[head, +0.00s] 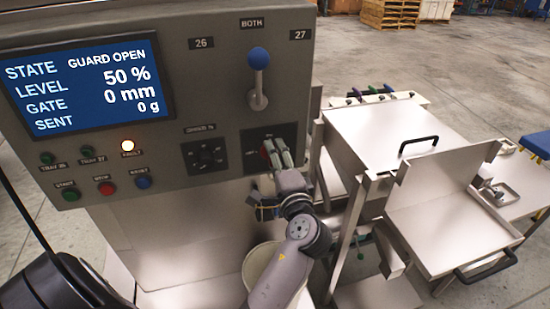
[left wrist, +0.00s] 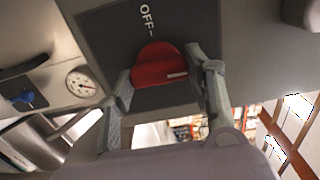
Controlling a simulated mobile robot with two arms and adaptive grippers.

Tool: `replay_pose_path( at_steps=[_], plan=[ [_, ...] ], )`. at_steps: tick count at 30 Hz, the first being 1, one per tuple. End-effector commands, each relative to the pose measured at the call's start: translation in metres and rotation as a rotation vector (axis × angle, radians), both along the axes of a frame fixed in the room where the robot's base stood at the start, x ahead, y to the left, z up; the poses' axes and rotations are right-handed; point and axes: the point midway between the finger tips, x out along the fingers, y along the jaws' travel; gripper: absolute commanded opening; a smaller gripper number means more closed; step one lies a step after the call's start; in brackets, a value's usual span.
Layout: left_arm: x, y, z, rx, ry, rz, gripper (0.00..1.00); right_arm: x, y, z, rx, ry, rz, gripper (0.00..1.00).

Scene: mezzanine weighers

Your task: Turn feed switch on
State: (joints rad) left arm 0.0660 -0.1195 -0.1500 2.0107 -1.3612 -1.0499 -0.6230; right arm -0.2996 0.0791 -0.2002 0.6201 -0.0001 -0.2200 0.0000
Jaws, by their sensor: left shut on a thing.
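The red rotary switch (head: 267,150) is on a dark plate at the lower right of the grey control panel, mostly covered by my left gripper (head: 278,152) in the head view. In the left wrist view its red knob (left wrist: 155,62) shows large, below an OFF mark on the plate. A pale bar lies on the knob, toward one finger rather than at the OFF mark. My left gripper (left wrist: 163,82) is shut on the knob, one finger on each side. Other marks on the plate are hidden or too small to read. My right gripper is not in view.
The screen (head: 88,88) reads GUARD OPEN, level 50 %, gate 0 mm, sent 0 g. A blue-balled lever (head: 258,75) stands above the switch, near BOTH. A lit lamp (head: 127,146) and buttons lie farther left. Metal stands (head: 400,130) are right.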

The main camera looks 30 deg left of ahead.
Motion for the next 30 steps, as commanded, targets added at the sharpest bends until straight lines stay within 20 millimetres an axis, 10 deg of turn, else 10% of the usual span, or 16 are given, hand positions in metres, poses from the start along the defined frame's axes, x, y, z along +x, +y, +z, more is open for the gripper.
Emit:
replay_pose_path(
  at_steps=[8,9,17,30],
  plan=[
    [0.0005,-0.0011,-0.0002,0.003,0.003,-0.003,0.2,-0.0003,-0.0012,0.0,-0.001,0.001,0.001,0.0],
    [0.0005,-0.0011,-0.0002,0.003,0.003,-0.003,0.49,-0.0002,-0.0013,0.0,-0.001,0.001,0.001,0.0],
    [0.0002,-0.0005,-0.0004,0.002,0.002,-0.001,0.67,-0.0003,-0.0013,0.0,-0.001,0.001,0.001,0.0],
    [0.0,-0.0001,-0.0003,0.001,0.002,0.0,0.68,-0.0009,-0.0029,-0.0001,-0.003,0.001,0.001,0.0]
  ],
)
